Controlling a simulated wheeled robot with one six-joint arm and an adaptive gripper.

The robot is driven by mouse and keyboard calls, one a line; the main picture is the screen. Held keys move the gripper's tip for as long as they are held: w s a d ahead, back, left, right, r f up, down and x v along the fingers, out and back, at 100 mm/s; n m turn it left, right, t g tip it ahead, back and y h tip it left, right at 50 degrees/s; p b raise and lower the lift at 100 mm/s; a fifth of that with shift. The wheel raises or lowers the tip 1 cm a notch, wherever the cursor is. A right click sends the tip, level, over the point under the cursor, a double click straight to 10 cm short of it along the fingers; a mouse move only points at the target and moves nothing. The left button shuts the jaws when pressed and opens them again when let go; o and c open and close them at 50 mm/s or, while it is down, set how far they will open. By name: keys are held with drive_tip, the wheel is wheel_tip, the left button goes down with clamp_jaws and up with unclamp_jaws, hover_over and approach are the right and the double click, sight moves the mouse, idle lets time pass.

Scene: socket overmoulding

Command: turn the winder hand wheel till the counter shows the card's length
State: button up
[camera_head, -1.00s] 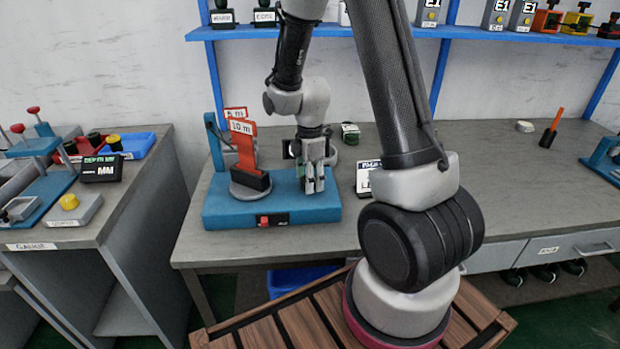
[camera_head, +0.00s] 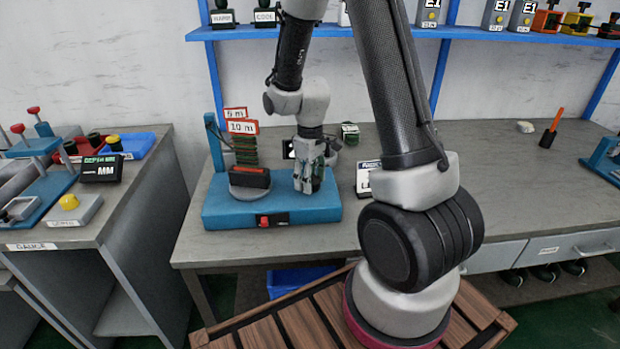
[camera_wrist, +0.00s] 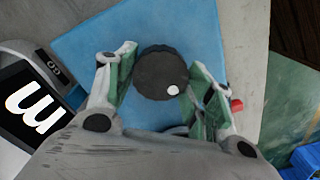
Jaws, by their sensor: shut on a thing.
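The winder is a blue base (camera_head: 225,212) on the bench. My gripper (camera_head: 308,182) points down over the right part. In the wrist view my gripper (camera_wrist: 160,82) has its green-padded fingers on either side of the dark round hand wheel (camera_wrist: 158,68), shut on it. A white dot shows on the wheel's lower right. A black panel with a white "m" (camera_wrist: 35,110) is at the left of the wrist view; I cannot read a number. Signs reading 5 m (camera_head: 236,113) and 10 m (camera_head: 242,127) stand behind the reel.
A red switch (camera_head: 264,220) sits on the base's front. A black-and-white card stand (camera_head: 367,178) is right of the winder, its text partly hidden by my arm. A side bench with fixtures (camera_head: 100,168) is at left. The bench at right is mostly clear.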

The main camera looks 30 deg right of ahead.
drive_tip(key=m, duration=0.4)
drive_tip(key=shift+m, duration=0.3)
drive_tip(key=m, duration=0.3)
drive_tip(key=shift+m, duration=0.4)
drive_tip(key=m, duration=0.4)
drive_tip(key=shift+m, duration=2.1)
drive_tip(key=o, duration=1)
